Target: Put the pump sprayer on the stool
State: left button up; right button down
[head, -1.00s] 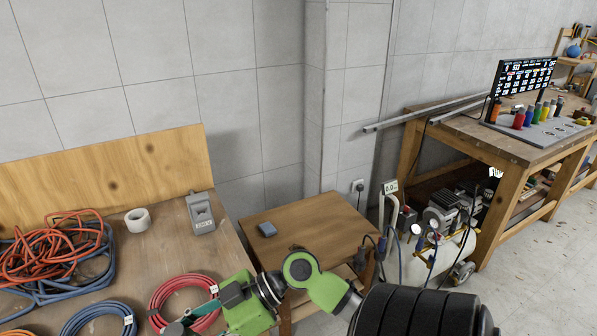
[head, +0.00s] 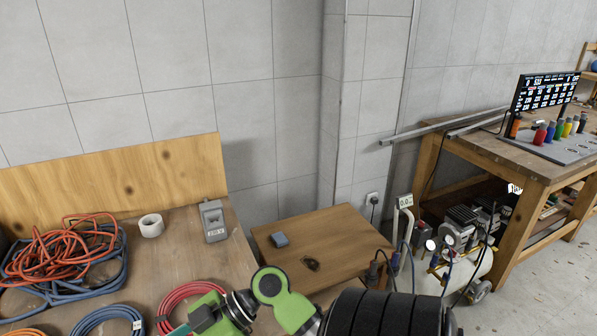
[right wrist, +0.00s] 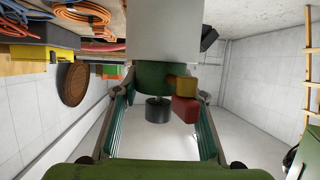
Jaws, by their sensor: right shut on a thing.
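My right gripper (right wrist: 160,125) has two green fingers in the right wrist view, shut on the pump sprayer. The sprayer shows a pale body (right wrist: 160,35), a green collar, a dark round knob, and yellow and red parts. In the head view my right gripper (head: 182,330) is cut off by the bottom edge, over the red hose coil; the sprayer is out of sight there. A round brown disc (right wrist: 75,85) at the left of the wrist view may be the stool's seat; I cannot tell for sure. My left gripper is not in view.
A bench with coiled hoses (head: 62,258), a tape roll (head: 151,225) and a grey box (head: 213,221) is at left. A low wooden table (head: 340,236) carries a small blue-grey block (head: 279,240). A compressor (head: 468,262) stands at right by a workbench (head: 500,155).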

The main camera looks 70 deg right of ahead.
aim_at(353, 248)
jog(key=k+l+u, duration=0.15)
jog(key=l, duration=0.2)
jog(key=k+l+u, duration=0.15)
jog(key=l, duration=0.2)
jog(key=k+l+u, duration=0.2)
jog(key=l, duration=0.15)
jog(key=l+u, duration=0.15)
jog(key=l, duration=0.15)
jog(key=k+l, duration=0.35)
jog(key=l, duration=0.15)
jog(key=k+l+u, duration=0.15)
jog(key=k+l, duration=0.15)
jog(key=l, duration=0.2)
jog(key=k+l, duration=0.7)
jog(key=l, duration=0.2)
jog(key=k+l, duration=0.4)
jog(key=l, duration=0.15)
jog(key=k+l, duration=0.35)
jog(key=l, duration=0.25)
jog(key=u, duration=0.05)
